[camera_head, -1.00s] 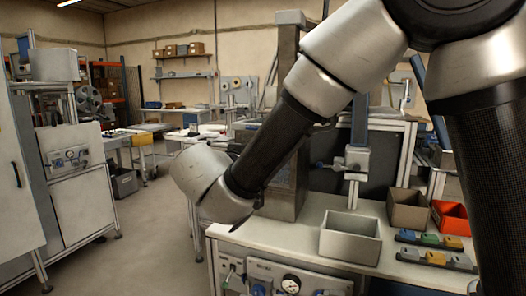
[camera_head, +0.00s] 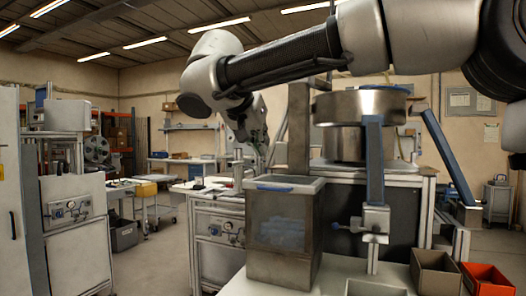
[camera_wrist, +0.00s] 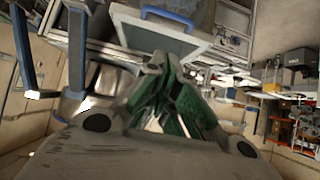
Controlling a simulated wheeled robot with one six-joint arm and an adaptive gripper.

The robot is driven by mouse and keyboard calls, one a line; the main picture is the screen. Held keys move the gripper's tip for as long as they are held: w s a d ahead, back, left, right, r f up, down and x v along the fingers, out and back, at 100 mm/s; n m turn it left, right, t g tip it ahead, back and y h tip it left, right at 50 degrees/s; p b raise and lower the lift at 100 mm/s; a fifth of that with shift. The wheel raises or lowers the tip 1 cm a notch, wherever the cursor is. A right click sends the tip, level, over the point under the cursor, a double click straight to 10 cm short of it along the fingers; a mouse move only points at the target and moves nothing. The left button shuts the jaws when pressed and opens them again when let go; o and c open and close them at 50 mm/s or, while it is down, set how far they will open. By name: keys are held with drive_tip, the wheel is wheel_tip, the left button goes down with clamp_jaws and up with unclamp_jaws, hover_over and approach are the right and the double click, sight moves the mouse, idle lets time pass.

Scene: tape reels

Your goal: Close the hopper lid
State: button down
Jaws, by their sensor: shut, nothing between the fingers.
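The hopper (camera_head: 282,250) is a grey box with a clear front, and blue pieces show inside it. Its lid (camera_head: 296,182) has a pale frame and a blue handle (camera_head: 274,189) at the near edge. The lid appears to lie flat across the top; I cannot tell if it is fully seated. In the wrist view the lid (camera_wrist: 148,42) and blue handle (camera_wrist: 166,17) show beyond my fingertips. My gripper (camera_head: 260,140) is above and behind the lid, apart from it. In the wrist view my gripper (camera_wrist: 160,65) is shut and empty.
A grey post (camera_head: 298,130) rises behind the hopper. A round metal bowl (camera_head: 345,108) and a blue upright bar (camera_head: 374,160) stand to the right. A brown bin (camera_head: 436,272) and an orange bin (camera_head: 487,279) sit at the lower right. Open floor lies at the left.

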drive_tip(key=w+d+f, duration=0.2)
drive_tip(key=w+f, duration=0.4)
drive_tip(key=f, duration=0.2)
drive_tip(key=shift+w+d+f, duration=0.2)
drive_tip(key=shift+w+f, duration=0.05)
drive_tip(key=shift+f, duration=0.15)
drive_tip(key=shift+s+f, duration=0.15)
drive_tip(key=shift+f, duration=1.2)
